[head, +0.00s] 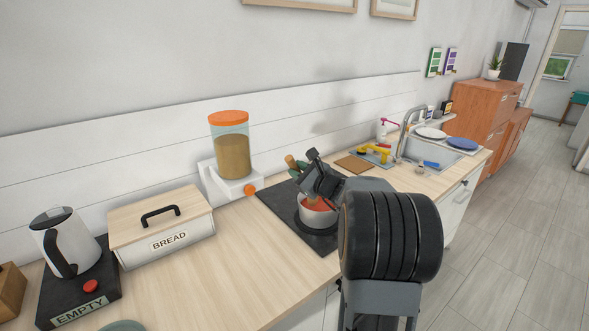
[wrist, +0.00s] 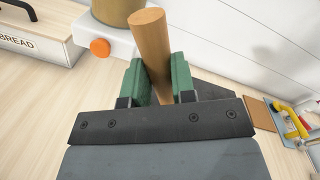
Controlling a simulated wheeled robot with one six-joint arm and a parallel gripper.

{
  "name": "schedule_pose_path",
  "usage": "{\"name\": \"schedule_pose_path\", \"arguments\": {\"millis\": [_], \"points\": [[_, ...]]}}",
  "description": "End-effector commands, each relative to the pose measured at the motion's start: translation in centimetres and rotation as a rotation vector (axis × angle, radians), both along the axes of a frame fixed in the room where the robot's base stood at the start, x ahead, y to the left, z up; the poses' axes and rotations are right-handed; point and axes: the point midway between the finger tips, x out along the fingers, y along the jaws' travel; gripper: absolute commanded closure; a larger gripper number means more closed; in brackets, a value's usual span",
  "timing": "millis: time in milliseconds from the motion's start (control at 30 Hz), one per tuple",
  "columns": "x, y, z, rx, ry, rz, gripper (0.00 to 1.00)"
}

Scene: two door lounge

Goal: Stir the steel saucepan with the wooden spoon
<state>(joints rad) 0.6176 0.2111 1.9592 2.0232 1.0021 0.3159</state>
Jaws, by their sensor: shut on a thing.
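The steel saucepan (head: 316,217) stands on the black hob (head: 276,220) and holds something orange-red. My gripper (head: 302,166) is over the saucepan, partly hiding it. It is shut on the wooden spoon (head: 290,161). In the wrist view the spoon's handle (wrist: 155,60) stands up between the green finger pads of my gripper (wrist: 163,82). The spoon's lower end looks to be down in the saucepan, but my gripper hides part of it, so I cannot tell how deep it is.
A dispenser with an orange lid (head: 231,145) stands left of the hob. Further left are a bread box (head: 165,240) and a kettle (head: 65,243). Right of the hob are a wooden board (head: 355,164), a tray with yellow things and the sink (head: 425,150).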

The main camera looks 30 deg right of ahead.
Motion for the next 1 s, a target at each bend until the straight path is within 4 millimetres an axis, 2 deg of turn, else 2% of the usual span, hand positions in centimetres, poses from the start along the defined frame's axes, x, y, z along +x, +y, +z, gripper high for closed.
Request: {"name": "schedule_pose_path", "arguments": {"millis": [33, 100, 400, 700, 1000], "points": [[0.1, -0.4, -1.2, 0.000, 0.000, -0.001, 0.99], [0.1, -0.8, -2.0, 0.000, 0.001, 0.000, 0.99], [0.5, -2.2, -4.2, 0.000, 0.000, 0.000, 0.99], [0.7, -2.8, -5.1, 0.000, 0.001, 0.000, 0.99], [0.7, -2.9, -5.2, 0.000, 0.001, 0.000, 0.99]]}}
